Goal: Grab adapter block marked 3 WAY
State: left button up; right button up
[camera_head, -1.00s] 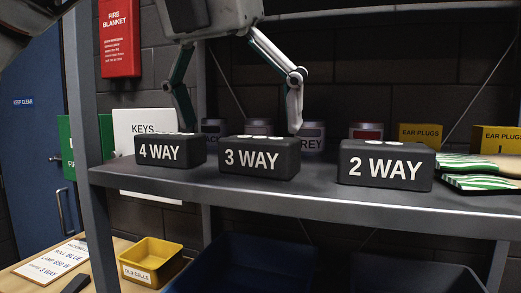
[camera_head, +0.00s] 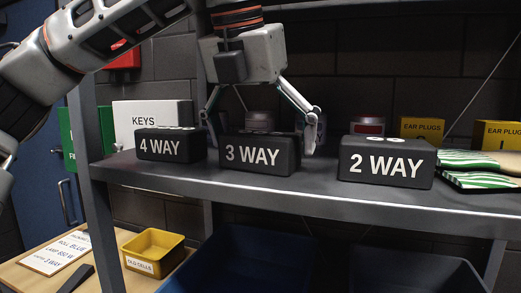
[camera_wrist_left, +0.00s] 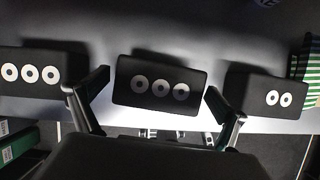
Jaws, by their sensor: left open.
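The black block marked 3 WAY (camera_head: 252,157) stands on the grey shelf between the blocks marked 4 WAY (camera_head: 170,147) and 2 WAY (camera_head: 386,165). My left gripper (camera_head: 260,148) is open over the 3 WAY block, pointing down, one finger at each end. In the left wrist view the 3 WAY block (camera_wrist_left: 160,84) shows three white round sockets and lies between the open fingers of the left gripper (camera_wrist_left: 158,80). I cannot tell whether the fingers touch it. My right gripper is not in view.
The grey shelf (camera_head: 290,195) has narrow gaps between the blocks. Jars stand behind, partly hidden. Yellow ear plug boxes (camera_head: 497,135) and green-striped packs (camera_head: 470,178) are at right. A yellow bin (camera_head: 152,250) and a note (camera_head: 55,253) lie on the lower table.

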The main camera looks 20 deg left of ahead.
pick_arm(q)
jog(key=c, duration=1.4)
jog(key=shift+r, duration=0.15)
